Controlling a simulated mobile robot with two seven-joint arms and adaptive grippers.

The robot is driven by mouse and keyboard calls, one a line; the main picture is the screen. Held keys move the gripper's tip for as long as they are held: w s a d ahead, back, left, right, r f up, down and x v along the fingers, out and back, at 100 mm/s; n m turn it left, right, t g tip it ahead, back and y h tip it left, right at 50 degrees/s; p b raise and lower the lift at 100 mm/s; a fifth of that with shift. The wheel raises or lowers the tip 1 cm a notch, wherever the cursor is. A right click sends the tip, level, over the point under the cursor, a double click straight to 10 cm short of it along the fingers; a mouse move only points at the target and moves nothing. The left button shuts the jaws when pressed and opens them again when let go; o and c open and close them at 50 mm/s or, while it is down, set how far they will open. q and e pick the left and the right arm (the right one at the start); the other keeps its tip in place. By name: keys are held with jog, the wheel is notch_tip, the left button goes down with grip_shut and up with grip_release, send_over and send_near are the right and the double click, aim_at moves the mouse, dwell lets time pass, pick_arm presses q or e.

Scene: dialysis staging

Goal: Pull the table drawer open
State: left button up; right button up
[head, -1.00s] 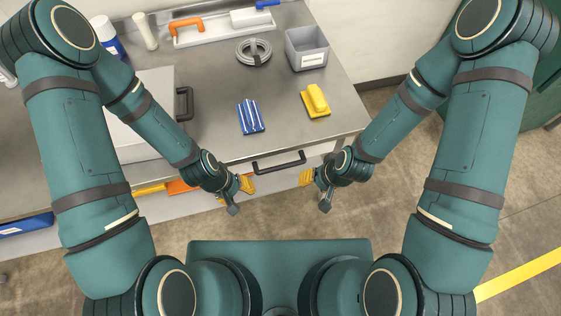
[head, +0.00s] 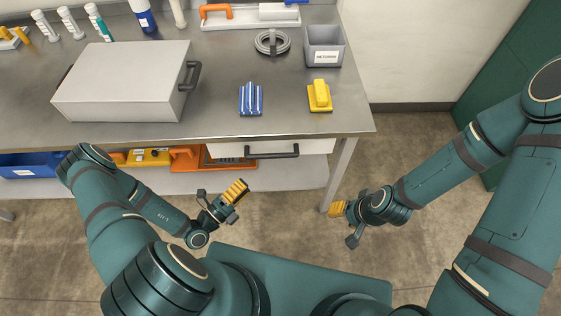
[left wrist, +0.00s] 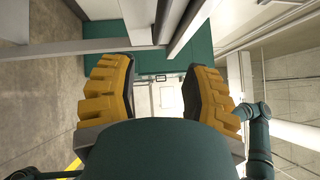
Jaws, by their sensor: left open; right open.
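The table drawer (head: 310,147) is a white front under the right part of the metal table top, with a black bar handle (head: 271,154). It looks shut. My left gripper (head: 235,192) is open and empty, in front of the table, below and a little left of the handle in the picture. Its two yellow fingers stand apart in the left wrist view (left wrist: 160,90), with nothing between them. My right gripper (head: 338,209) is open, right of the handle near the table leg, apart from the drawer. Its far finger is partly hidden.
The steel table top (head: 215,100) carries a white case (head: 125,85), a blue striped pack (head: 250,99), a yellow block (head: 319,96), a coiled cable (head: 272,42) and a grey bin (head: 324,47). A lower shelf (head: 290,176) holds a blue bin (head: 30,166) and orange items.

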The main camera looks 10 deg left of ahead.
aim_at(271, 155)
pick_arm(q)
jog(key=x, duration=0.9)
jog(key=b+x, duration=0.1)
jog(key=x, duration=0.3)
jog(key=shift+w+a, duration=0.15)
jog(key=shift+w, duration=0.3)
jog(key=shift+c, duration=0.5)
grip_shut()
